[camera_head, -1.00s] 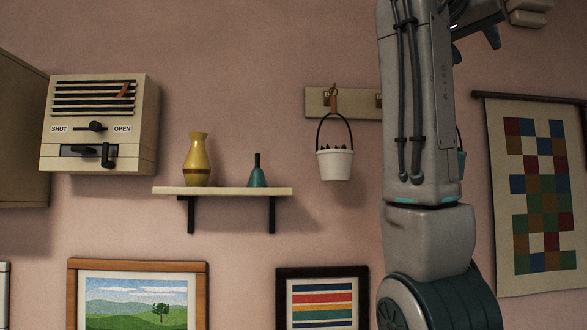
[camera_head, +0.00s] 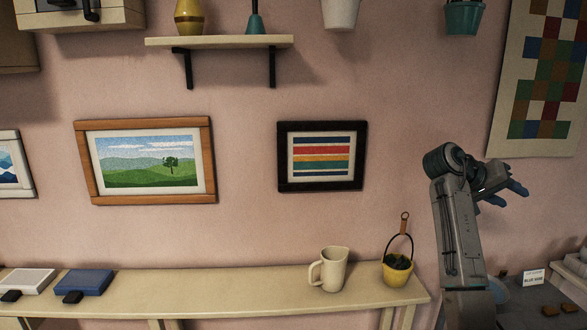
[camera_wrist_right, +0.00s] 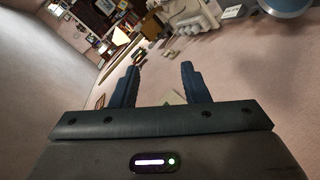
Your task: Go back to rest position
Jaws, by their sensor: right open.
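My right gripper (camera_head: 511,194) is at the right of the head view, at the top of my raised forearm, in front of the pink wall. Its dark blue fingers point to the right. In the right wrist view the two fingers (camera_wrist_right: 159,69) stand apart with nothing between them. My left gripper is not in view.
A cream shelf table (camera_head: 240,294) runs along the wall, left of my right arm. On it are a cream mug (camera_head: 334,270) and a yellow bucket (camera_head: 397,274), the nearest things to the arm. A patchwork hanging (camera_head: 520,80) is above the gripper.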

